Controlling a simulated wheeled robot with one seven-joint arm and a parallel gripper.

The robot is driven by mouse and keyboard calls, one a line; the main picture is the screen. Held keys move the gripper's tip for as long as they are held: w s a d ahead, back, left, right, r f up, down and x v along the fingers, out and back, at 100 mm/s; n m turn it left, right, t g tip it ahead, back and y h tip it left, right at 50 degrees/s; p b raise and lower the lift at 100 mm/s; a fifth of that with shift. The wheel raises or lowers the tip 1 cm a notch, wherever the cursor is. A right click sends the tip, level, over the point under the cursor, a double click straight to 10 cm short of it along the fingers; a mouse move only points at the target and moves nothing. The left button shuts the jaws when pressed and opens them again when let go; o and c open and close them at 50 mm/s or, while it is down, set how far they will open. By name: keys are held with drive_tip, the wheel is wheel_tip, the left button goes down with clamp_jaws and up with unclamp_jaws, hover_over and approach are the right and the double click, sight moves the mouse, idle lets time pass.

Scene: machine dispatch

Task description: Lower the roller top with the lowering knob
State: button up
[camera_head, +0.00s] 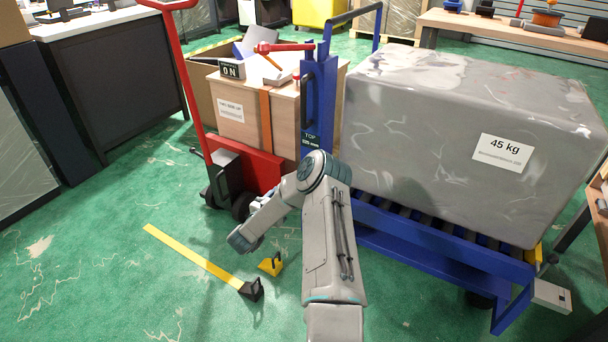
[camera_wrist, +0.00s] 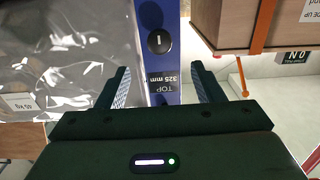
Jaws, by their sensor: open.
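The blue roller top (camera_head: 440,236) carries a large grey wrapped block labelled 45 kg. Its blue post (camera_head: 318,90) bears a small display (camera_head: 310,139) reading TOP 325 mm. In the wrist view the display (camera_wrist: 175,84) shows upside down, beside a round black knob (camera_wrist: 160,42) with a white mark. I cannot tell whether this is the lowering knob. My gripper (camera_wrist: 160,70) is open and empty, its fingers apart on either side of the post's picture; contact is not visible. In the head view my arm hides the post below the display.
A red pallet truck (camera_head: 240,165) with a wooden crate (camera_head: 260,105) stands close left of the post. Green floor there is mostly free. A dark cabinet (camera_head: 115,85) stands far left.

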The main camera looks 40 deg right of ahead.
drive_tip(key=b+x, duration=0.4)
drive_tip(key=x, duration=0.9)
drive_tip(key=shift+s, duration=0.1)
drive_tip(key=shift+d, duration=0.3)
drive_tip(key=shift+c, duration=0.3)
drive_tip(key=c, duration=0.9)
drive_tip(key=shift+d+r, duration=0.1)
